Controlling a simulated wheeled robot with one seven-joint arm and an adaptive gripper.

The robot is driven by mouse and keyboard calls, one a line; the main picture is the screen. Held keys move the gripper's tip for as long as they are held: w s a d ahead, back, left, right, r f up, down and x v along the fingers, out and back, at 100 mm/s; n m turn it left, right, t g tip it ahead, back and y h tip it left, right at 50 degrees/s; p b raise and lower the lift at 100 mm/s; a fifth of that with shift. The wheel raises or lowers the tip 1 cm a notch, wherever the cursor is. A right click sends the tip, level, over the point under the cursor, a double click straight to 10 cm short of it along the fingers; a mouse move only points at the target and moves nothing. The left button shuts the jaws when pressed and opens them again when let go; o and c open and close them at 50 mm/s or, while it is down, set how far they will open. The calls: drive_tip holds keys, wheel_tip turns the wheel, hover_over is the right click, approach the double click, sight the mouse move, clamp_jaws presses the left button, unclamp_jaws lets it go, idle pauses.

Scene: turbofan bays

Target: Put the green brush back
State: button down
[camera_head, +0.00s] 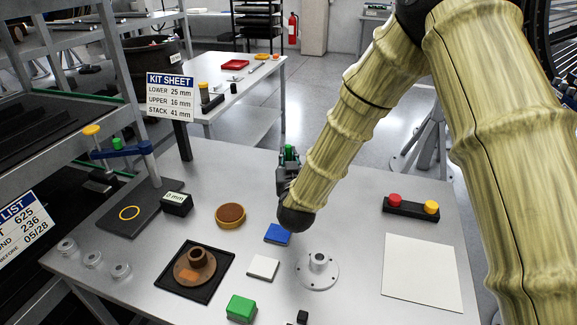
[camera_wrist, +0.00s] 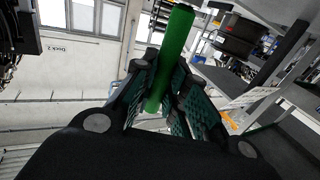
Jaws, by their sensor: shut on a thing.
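My gripper (camera_wrist: 160,104) is shut on the green brush (camera_wrist: 176,45), a plain green bar standing up between the finger pads in the wrist view. In the head view my gripper (camera_head: 289,170) is above the far edge of the table, and only the brush's green end (camera_head: 290,152) shows above the fingers. The brush's lower part is hidden by the fingers. The brush looks roughly upright and clear of the table.

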drive_tip(key=shift+f, duration=1.6)
drive_tip(key=c, duration=1.4)
unclamp_jaws()
drive_tip(key=shift+c, duration=0.2)
drive_tip(key=shift+r, duration=0.2)
drive_tip(key=s+d+b, duration=0.1)
drive_tip(key=s+b, duration=0.1)
drive_tip(key=s, duration=1)
